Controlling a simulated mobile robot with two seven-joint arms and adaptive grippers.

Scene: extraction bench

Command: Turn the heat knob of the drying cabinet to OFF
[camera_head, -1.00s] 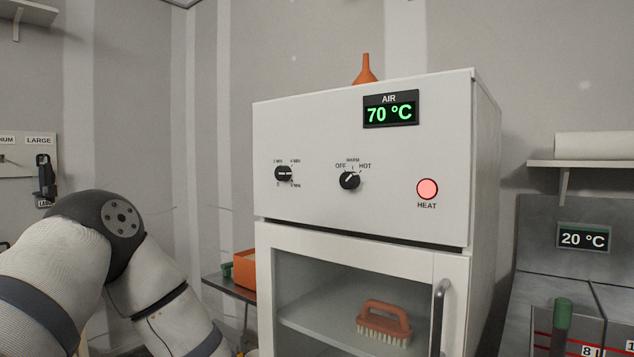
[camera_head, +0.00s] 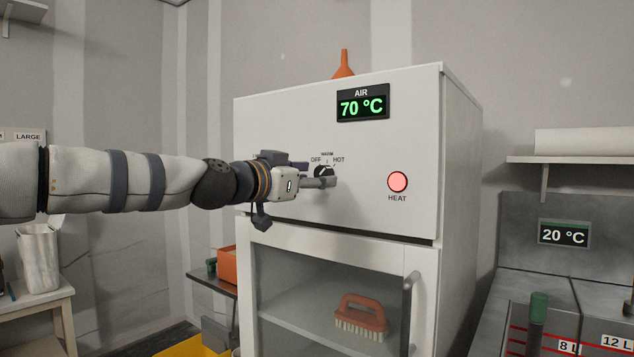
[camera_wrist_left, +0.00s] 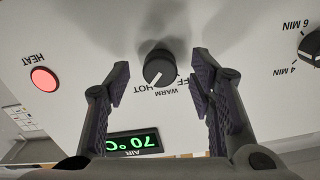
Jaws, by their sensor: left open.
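The heat knob (camera_head: 324,171) is a black round dial on the front panel of the white drying cabinet (camera_head: 270,130), under the OFF, WARM and HOT labels. It also shows in the left wrist view (camera_wrist_left: 159,66), upside down, with its white pointer towards HOT. My left gripper (camera_head: 314,174) is open at the panel and partly covers the knob in the head view. In the left wrist view its two fingers (camera_wrist_left: 160,75) stand apart on either side of the knob, with gaps on both sides. My right gripper is not in view.
The red HEAT lamp (camera_head: 397,182) is lit and the air display (camera_head: 363,106) reads 70 °C. The timer knob (camera_wrist_left: 312,46) lies to one side of the heat knob. The cabinet's glass door is shut, with a brush (camera_head: 361,317) inside. An orange funnel (camera_head: 343,66) stands on top.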

